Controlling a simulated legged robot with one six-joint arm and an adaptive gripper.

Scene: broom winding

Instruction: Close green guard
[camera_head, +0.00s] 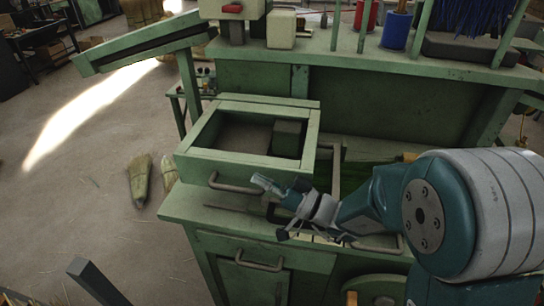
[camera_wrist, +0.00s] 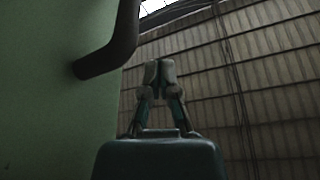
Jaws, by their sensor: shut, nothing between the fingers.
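A green guard (camera_head: 228,160), a box-like frame with a window in its top, stands on the green bench. A grey bar handle (camera_head: 233,188) is on its front face. My gripper (camera_head: 262,182) is shut and empty, just right of this handle and in front of the guard. I cannot tell from this view whether they touch. In the wrist view my gripper's fingers (camera_wrist: 158,72) are together, beside a green panel (camera_wrist: 45,110) with a dark bent handle (camera_wrist: 118,45). The handle and fingertips appear apart there.
A second handle (camera_head: 335,172) rises right of the guard, partly behind my arm. A drawer handle (camera_head: 258,264) is on the bench's lower front. An upper shelf (camera_head: 370,57) holds a red and a blue container (camera_head: 397,30). Brooms (camera_head: 139,180) lie on the floor at left.

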